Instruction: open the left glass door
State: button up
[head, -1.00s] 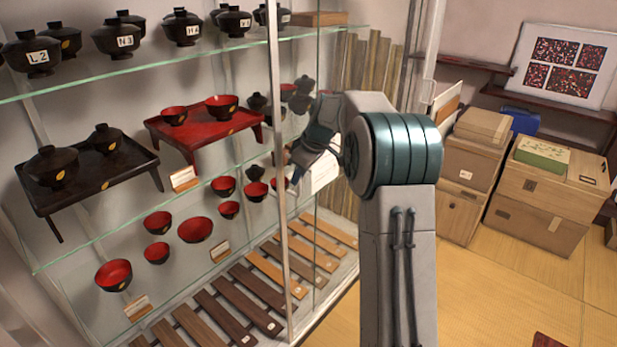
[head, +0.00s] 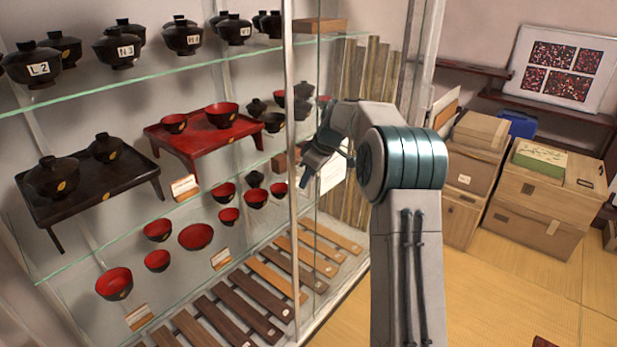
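The glass display cabinet fills the left half of the head view. A grey upright metal frame edge (head: 291,120) runs down its front, and the clear pane is hard to make out against the shelves. A thin upright glass edge (head: 317,255) stands just right of it. My gripper (head: 304,176) is at mid height, just right of the metal upright, with my arm reaching in from the right. Its fingertips are small and dark, partly hidden by the wrist. I cannot tell whether they touch the upright or are open or shut.
Glass shelves hold black lidded bowls (head: 122,47), a red stand (head: 205,133), a dark tray (head: 85,185) and red bowls (head: 195,236). Wooden slats (head: 245,305) lie at the cabinet's bottom. Wooden boxes (head: 548,195) stand at right.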

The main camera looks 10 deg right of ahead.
jog(key=shift+d, duration=0.2)
jog(key=v, duration=1.3)
jog(key=shift+r+b, duration=0.35)
jog(key=shift+r, duration=0.05)
jog(key=shift+s, duration=0.1)
jog(key=s+a+m+h, duration=0.1)
jog(key=s+a+m, duration=0.1)
jog(key=s+a, duration=0.45)
jog(key=s+f+m, duration=0.2)
jog(key=s+f, duration=0.2)
jog(key=s, duration=0.6)
jog(key=s+a+f+m+h, duration=0.1)
jog(key=s+f+m, duration=0.2)
jog(key=s, duration=0.7)
jog(key=s+f+m+h, duration=0.1)
jog(key=s+f, duration=0.4)
jog(key=s, duration=0.5)
jog(key=shift+s+a+m, duration=0.35)
jog(key=shift+s+m, duration=0.05)
jog(key=shift+m, duration=0.4)
